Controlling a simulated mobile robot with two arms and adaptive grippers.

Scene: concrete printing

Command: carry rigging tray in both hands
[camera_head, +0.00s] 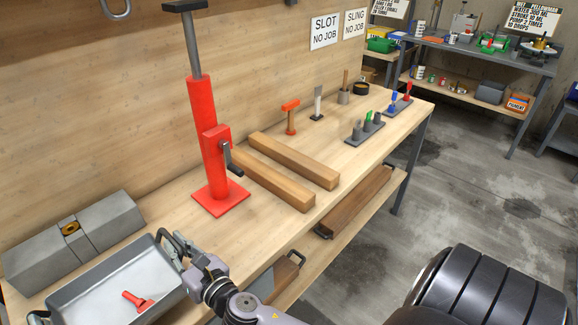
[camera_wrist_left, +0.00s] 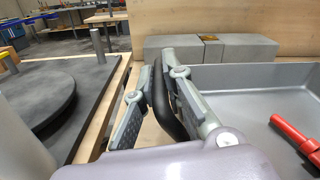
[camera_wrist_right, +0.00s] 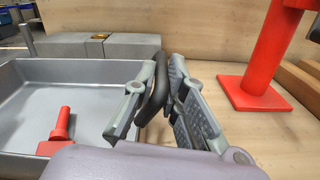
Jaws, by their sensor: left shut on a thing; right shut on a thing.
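The rigging tray (camera_head: 92,288) is a grey metal tray at the lower left of the head view, at the workbench. A red tool (camera_head: 136,300) lies in it; it also shows in the left wrist view (camera_wrist_left: 296,138) and the right wrist view (camera_wrist_right: 60,130). My right gripper (camera_head: 178,247) is shut on the dark handle (camera_wrist_right: 154,84) at the tray's right end. My left gripper (camera_wrist_left: 165,92) is shut on the dark handle at the other end; in the head view it is mostly cut off. I cannot tell whether the tray touches the bench.
A grey concrete block (camera_head: 85,240) stands behind the tray. A red jack (camera_head: 208,140) on a square base stands to its right, then two wooden beams (camera_head: 290,165). A handled board sits on the lower shelf. Open concrete floor (camera_head: 370,235) lies right of the bench.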

